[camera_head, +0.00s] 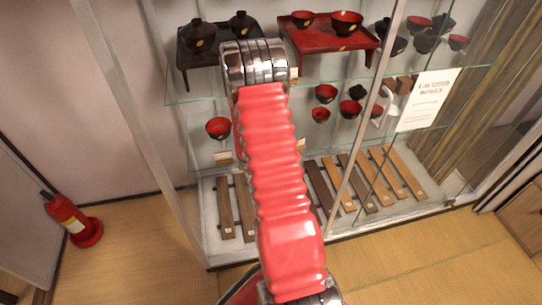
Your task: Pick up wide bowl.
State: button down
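Several lacquer bowls, red inside and dark outside, stand in a glass display case; I cannot tell which is the wide bowl. One bowl (218,128) sits by itself on the middle shelf, left of my arm. A larger-looking bowl (346,23) and a smaller bowl (303,19) are on a red stand (330,42) on the upper shelf. More bowls (326,93) cluster on the middle shelf right of my arm. My red, ribbed arm rises through the middle of the picture to a chrome joint in front of the shelves. My gripper does not show.
A dark stand (215,58) with lidded bowls is at upper left. Metal posts (360,130) frame the case, and a white sign (427,100) is at right. Wooden slats (405,172) lie at its bottom. A fire extinguisher (69,216) stands left. Tatami floor (440,255) is clear in front.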

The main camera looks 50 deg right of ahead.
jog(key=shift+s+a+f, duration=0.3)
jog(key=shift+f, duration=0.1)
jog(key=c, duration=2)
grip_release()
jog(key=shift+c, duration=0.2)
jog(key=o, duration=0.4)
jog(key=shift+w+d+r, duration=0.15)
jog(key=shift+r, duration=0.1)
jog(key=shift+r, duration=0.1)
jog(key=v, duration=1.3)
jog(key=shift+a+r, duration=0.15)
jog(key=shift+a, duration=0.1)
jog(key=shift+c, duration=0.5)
